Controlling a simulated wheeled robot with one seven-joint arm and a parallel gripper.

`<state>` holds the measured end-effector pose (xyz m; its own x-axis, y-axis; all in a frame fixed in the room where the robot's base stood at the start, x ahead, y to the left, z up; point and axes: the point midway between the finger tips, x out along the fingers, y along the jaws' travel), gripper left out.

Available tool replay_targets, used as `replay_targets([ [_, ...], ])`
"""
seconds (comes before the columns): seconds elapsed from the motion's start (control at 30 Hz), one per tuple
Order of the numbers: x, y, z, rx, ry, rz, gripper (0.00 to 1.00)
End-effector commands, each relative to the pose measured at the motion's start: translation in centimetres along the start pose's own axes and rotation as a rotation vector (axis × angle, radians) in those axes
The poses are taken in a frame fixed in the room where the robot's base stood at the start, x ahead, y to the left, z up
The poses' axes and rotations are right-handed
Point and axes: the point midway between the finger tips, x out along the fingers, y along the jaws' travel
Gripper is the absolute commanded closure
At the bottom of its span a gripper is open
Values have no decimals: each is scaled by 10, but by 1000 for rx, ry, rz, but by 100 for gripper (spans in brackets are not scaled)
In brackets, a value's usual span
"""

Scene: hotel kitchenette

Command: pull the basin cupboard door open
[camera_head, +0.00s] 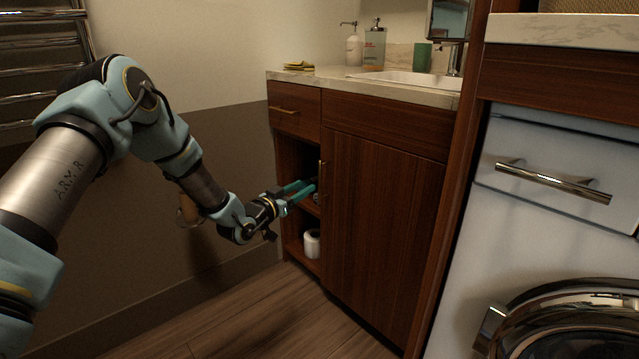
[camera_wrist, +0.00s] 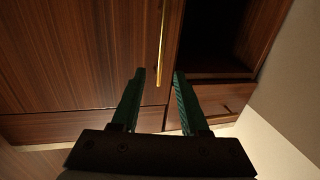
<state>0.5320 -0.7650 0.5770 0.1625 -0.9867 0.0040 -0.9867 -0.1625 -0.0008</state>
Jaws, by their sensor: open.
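The basin cupboard door (camera_head: 382,225) is dark wood and looks closed, below the basin counter. Its slim brass upright handle (camera_head: 321,168) is near the door's left edge. My gripper (camera_head: 309,187) has green fingers and is open at the handle, in front of the door's left edge. In the wrist view, the door (camera_wrist: 75,60) fills the left side. The handle (camera_wrist: 162,45) runs down between the two open fingertips (camera_wrist: 158,74), and its lower end shows there. I cannot tell whether either finger touches the handle.
Left of the door are open shelves with a white roll (camera_head: 312,243) and a drawer (camera_head: 295,108) above. The counter (camera_head: 340,82) holds bottles and a green cup (camera_head: 422,57). A white washing machine (camera_head: 560,220) stands at right. The wooden floor (camera_head: 260,325) in front looks clear.

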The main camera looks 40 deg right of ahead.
Motion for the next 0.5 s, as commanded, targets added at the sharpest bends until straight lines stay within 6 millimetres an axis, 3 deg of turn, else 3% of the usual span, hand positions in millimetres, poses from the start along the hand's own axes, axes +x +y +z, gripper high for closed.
replay_targets([
  [0.3,59,0,1,1,0,0,56],
  [0.5,84,0,1,0,-1,-1,56],
])
